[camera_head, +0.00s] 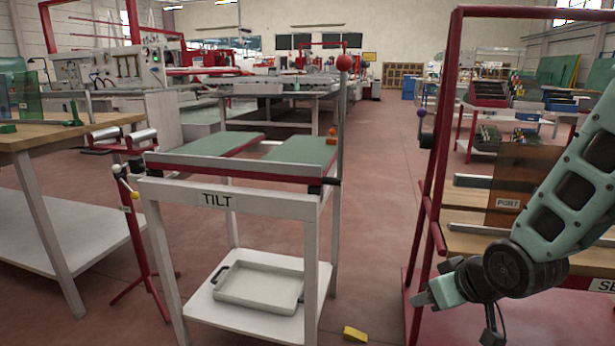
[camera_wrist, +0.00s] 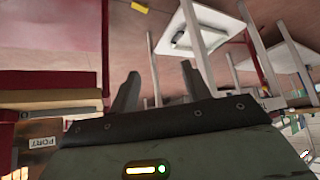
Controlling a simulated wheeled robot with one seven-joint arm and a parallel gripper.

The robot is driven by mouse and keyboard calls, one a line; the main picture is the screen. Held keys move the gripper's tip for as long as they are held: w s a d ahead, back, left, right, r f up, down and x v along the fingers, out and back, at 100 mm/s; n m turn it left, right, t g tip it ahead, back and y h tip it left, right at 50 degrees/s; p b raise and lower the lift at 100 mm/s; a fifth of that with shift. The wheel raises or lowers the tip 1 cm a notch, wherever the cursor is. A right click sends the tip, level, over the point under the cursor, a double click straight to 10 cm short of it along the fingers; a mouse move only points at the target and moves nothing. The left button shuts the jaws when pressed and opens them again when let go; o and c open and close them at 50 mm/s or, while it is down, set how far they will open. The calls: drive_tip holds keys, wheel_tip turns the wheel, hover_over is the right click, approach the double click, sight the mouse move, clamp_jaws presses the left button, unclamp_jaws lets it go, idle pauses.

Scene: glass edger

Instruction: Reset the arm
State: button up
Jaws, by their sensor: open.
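My gripper (camera_head: 424,300) is at the lower right of the head view, in front of the red rack's upright. My pale green arm comes down to it from the right edge. In the wrist view, the two dark fingers of my gripper (camera_wrist: 158,85) stand apart with nothing between them. The gripper is open and empty. The wrist picture is turned over, with the floor in its upper part.
A white table marked TILT (camera_head: 255,205) stands left of my gripper, with a white tray (camera_head: 262,285) on its lower shelf. A yellow wedge (camera_head: 355,333) lies on the floor. The red rack (camera_head: 437,190) with a PORT panel (camera_head: 520,180) is close by.

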drive_tip(key=s+a+r+n+g+h, duration=0.15)
drive_tip(key=s+a, duration=0.25)
drive_tip(key=s, duration=0.4)
drive_tip(key=s+a+r+n+g, duration=0.1)
drive_tip(key=s+a+r+g, duration=0.2)
drive_tip(key=s, duration=0.5)
drive_tip(key=s+a+r+n+g, duration=0.2)
drive_tip(key=s+a+g, duration=0.15)
drive_tip(key=s, duration=0.35)
wheel_tip(320, 180, up, 29)
drive_tip(key=p, duration=2.9)
drive_tip(key=shift+f+t, duration=0.15)
drive_tip(key=shift+t, duration=0.25)
drive_tip(key=shift+c, duration=0.3)
